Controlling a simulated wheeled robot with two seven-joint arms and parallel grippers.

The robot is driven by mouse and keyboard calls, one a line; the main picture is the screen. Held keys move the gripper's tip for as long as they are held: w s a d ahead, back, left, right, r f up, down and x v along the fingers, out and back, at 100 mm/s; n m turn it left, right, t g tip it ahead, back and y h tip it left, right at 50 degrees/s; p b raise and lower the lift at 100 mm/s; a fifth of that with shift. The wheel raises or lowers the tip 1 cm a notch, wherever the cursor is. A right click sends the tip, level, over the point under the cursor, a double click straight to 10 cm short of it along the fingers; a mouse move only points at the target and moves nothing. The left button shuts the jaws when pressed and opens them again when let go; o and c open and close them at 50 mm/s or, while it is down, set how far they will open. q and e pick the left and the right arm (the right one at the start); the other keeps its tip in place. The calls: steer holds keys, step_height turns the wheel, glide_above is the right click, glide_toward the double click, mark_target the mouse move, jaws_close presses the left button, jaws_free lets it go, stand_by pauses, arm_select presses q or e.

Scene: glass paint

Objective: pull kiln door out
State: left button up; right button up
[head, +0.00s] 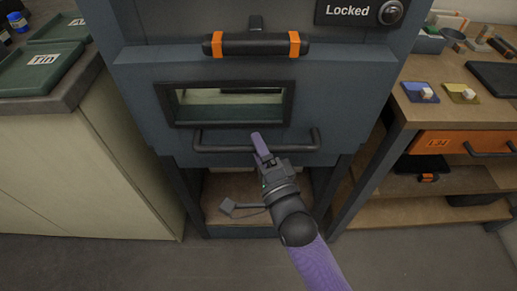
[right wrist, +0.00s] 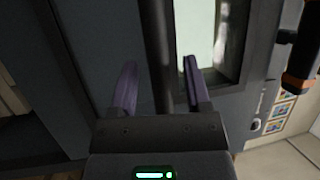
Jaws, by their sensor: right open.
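The kiln door (head: 140,85) is a dark blue-grey front panel with a small framed window (head: 230,104). A black bar handle (head: 215,148) runs across it below the window. My right gripper (head: 258,142) is at the middle of this bar, coming from below. In the right wrist view my right gripper (right wrist: 160,85) has its two purple fingers apart, with the dark bar (right wrist: 158,50) showing between them. I cannot tell whether a finger touches the bar. The window also shows in that view (right wrist: 208,40). My left gripper is not in view.
A black latch handle with orange bands (head: 255,44) sits above the window, under a "Locked" sign (head: 347,11). A cabinet with green trays (head: 40,75) stands left. A wooden bench (head: 430,110) with an orange drawer (head: 445,143) stands right. A shelf (head: 225,190) lies below the door.

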steer(key=shift+w, duration=0.1)
jaws_close()
stand_by(1.4)
